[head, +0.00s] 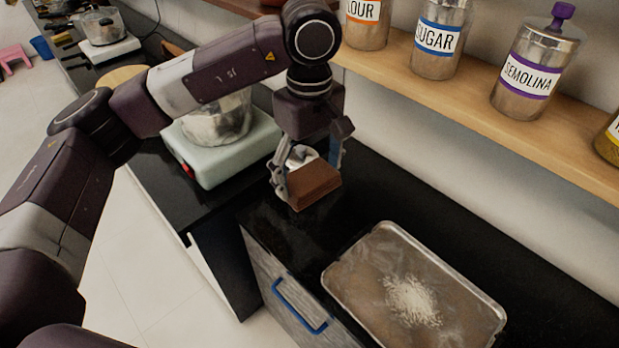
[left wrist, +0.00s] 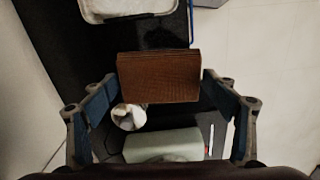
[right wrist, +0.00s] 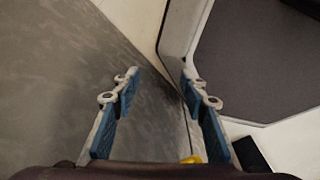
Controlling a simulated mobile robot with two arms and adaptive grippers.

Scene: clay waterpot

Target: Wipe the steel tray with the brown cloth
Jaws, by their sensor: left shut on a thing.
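The brown cloth (head: 315,187) is a folded, block-like piece held at the fingertips of my left gripper (head: 308,176), above the black counter. It also shows between the fingers in the left wrist view (left wrist: 160,78). The steel tray (head: 365,268) lies on the counter to the lower right of the cloth, apart from it. A white, grainy patch (head: 412,300) lies in the tray's middle, with pale smears around it. Part of the tray shows at the top of the left wrist view (left wrist: 128,8). My right gripper (right wrist: 157,90) is open and empty, low beside a grey surface.
A pale green appliance base (head: 222,155) with a steel bowl stands behind the left arm. A wooden shelf (head: 470,105) with labelled jars (head: 437,40) runs along the wall above the counter. A blue handle (head: 299,307) sticks out from the counter front. Counter between cloth and tray is clear.

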